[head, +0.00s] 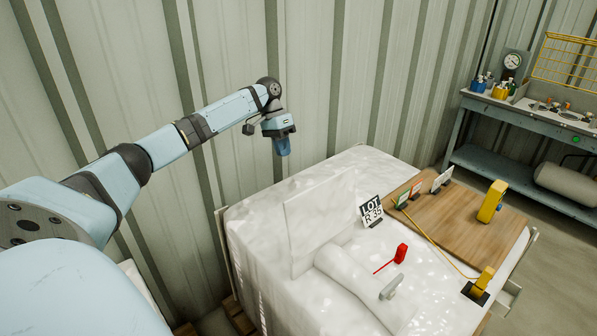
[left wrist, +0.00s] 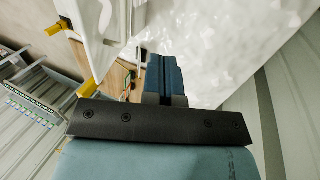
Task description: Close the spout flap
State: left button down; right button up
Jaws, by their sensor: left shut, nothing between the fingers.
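The spout flap (head: 318,222) is a thin white panel standing upright on top of the white bulk bag (head: 262,215) in the head view. The pale spout (head: 350,272) lies on the bag in front of the flap, with a grey clip (head: 391,287) on it. My left gripper (head: 283,150) hangs in the air above and behind the flap, pointing down, apart from it. Its blue fingers (left wrist: 163,76) are together and empty in the left wrist view. My right gripper is in neither view.
A wooden board (head: 450,228) carries small cards and a yellow device (head: 492,201). A corrugated wall (head: 345,90) stands close behind; a workbench (head: 520,118) is at right.

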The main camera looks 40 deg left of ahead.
pick_arm(q)
jog(key=d+f+p, duration=0.1)
jog(key=d+f, duration=0.6)
jog(key=f, duration=0.2)
jog(key=shift+s+d, duration=0.25)
jog(key=shift+s, duration=0.15)
